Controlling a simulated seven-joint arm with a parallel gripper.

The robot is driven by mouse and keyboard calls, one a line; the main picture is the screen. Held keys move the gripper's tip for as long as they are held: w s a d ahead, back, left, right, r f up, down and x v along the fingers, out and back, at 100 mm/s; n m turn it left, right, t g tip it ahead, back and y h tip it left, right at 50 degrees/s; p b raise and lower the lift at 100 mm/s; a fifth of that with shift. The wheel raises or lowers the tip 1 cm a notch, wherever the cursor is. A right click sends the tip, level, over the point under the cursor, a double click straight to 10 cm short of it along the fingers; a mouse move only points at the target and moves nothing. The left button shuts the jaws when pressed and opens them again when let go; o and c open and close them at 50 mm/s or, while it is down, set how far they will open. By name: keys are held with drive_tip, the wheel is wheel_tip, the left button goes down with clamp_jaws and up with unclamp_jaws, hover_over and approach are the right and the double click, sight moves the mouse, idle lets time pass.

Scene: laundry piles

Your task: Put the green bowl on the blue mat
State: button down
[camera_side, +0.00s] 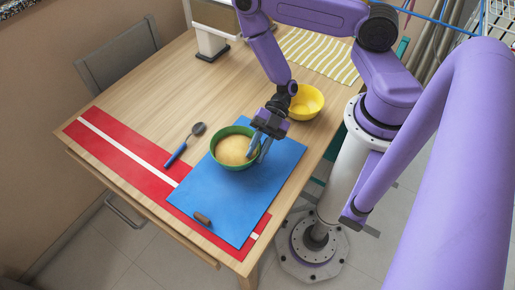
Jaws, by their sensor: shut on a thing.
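The green bowl (234,165) has a pale tan inside or filling and stands over the upper left part of the blue mat (262,207). It looks upright. My gripper (259,147) is at the bowl's right rim, with its fingers pointing down and shut on that rim. Whether the bowl's base touches the mat cannot be told from this view. The mat lies flat on the wooden table, partly over a red runner.
A yellow bowl (306,102) stands behind my gripper. A spoon (186,143) with a blue handle lies left of the mat. A small dark object (203,218) lies on the mat's lower left. The red runner (120,150) has a white stripe. A striped cloth (318,55) lies at the back.

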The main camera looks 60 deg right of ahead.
drive_tip(key=shift+f, duration=0.15)
drive_tip(key=c, duration=1)
unclamp_jaws()
